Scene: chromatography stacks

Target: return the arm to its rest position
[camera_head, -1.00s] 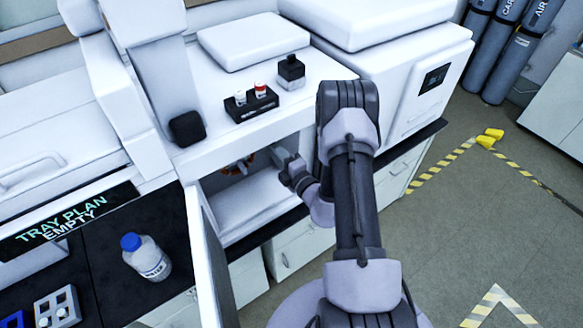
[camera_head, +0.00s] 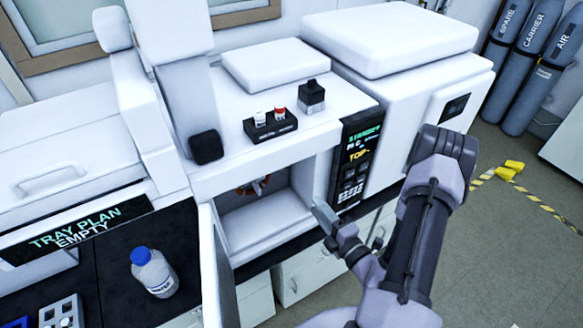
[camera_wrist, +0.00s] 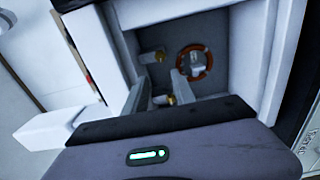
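My arm (camera_head: 425,215) rises at the right of the head view and bends back down to my gripper (camera_head: 322,213). The gripper is in front of the right edge of an open white compartment (camera_head: 265,215), outside it.
The open door (camera_head: 217,265) stands left of the compartment. A blue-capped bottle (camera_head: 152,272) is on the dark bench.

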